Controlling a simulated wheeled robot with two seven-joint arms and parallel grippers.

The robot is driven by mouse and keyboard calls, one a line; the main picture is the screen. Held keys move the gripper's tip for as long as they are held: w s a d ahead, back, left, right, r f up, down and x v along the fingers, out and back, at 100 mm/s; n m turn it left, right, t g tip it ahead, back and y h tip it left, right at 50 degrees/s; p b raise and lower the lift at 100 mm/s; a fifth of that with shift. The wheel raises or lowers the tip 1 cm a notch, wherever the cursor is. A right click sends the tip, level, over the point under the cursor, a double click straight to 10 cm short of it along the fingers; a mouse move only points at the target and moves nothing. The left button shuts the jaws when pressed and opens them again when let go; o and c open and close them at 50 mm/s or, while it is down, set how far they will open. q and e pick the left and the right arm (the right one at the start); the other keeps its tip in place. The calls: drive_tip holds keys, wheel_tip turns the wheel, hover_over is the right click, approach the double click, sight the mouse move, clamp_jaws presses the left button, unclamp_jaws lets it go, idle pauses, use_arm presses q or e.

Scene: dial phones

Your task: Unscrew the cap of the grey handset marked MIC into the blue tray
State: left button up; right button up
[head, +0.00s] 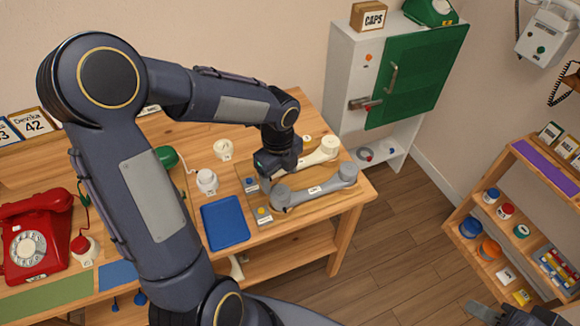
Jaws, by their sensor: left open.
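The grey handset (325,188) lies on a wooden board at the right end of the table. It bears a small white label, too small to read. Its rounded left end (281,197) is just below my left gripper (272,176). That gripper points down, open, between the grey handset and a cream handset (322,152) behind it. I cannot tell whether it touches either one. The blue tray (225,222) lies flat to the left of the board and looks empty. My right gripper (512,314) is at the bottom right edge, partly cut off, away from the table.
White pieces (207,181) stand behind the tray. A red dial phone (35,236) is at the far left. A white cabinet with a green door (415,80) stands behind the table. A wooden shelf (520,215) with colored lids is at the right. Open floor lies between.

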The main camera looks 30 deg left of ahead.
sight(280, 192)
use_arm(q)
drive_tip(key=shift+s+f+b, duration=0.15)
drive_tip(key=shift+f+b, duration=0.3)
drive_tip(key=shift+f, duration=0.1)
drive_tip(key=shift+f+b, duration=0.7)
drive_tip(key=shift+f, duration=0.15)
drive_tip(key=shift+f+b, duration=0.95)
drive_tip(key=shift+f, duration=0.5)
